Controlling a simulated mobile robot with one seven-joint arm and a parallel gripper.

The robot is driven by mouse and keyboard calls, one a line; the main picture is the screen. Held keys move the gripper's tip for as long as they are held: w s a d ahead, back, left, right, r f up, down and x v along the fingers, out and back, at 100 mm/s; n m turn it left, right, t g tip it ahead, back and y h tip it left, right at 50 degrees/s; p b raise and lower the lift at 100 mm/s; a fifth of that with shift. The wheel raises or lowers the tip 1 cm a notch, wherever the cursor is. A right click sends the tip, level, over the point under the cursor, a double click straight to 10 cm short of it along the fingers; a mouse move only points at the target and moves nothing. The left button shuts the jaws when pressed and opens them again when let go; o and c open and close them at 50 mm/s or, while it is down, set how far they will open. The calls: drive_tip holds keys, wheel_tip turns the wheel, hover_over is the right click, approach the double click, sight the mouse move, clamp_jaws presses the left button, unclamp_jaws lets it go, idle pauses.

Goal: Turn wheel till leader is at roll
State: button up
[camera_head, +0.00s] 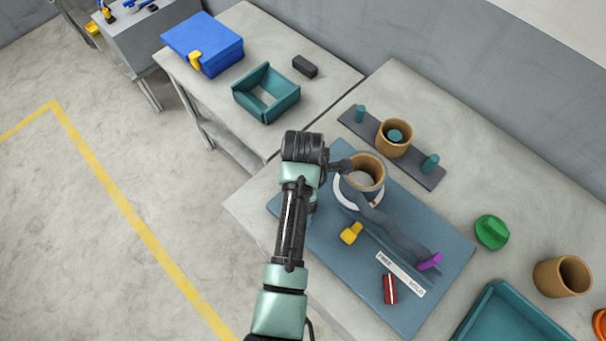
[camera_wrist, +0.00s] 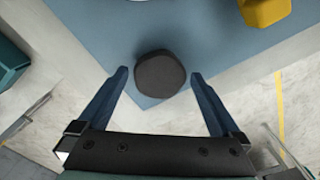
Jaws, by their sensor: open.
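A dark round knob (camera_wrist: 160,75) lies near a corner of the blue-grey board (camera_wrist: 85,25) in the wrist view. I cannot tell whether it is the wheel. My gripper (camera_wrist: 157,74) is open, with a blue finger on each side of the knob; contact is not clear. In the head view my arm hides the knob. A tan roll (camera_head: 366,175) stands in a white ring (camera_head: 347,199) on the board (camera_head: 330,247). A long grey piece (camera_head: 385,226) runs from the roll towards a purple tab (camera_head: 430,261). I cannot make out the leader's end.
A yellow block (camera_head: 351,233), a red cylinder (camera_head: 389,289) and a "FREE HOLD" label (camera_head: 401,274) are on the board. A dark plate (camera_head: 431,180) with another tan roll (camera_head: 394,138) lies behind. A green knob (camera_head: 491,232) and teal tray (camera_head: 489,300) are right.

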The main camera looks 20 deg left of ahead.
drive_tip(key=shift+f, duration=0.15)
drive_tip(key=c, duration=1.2)
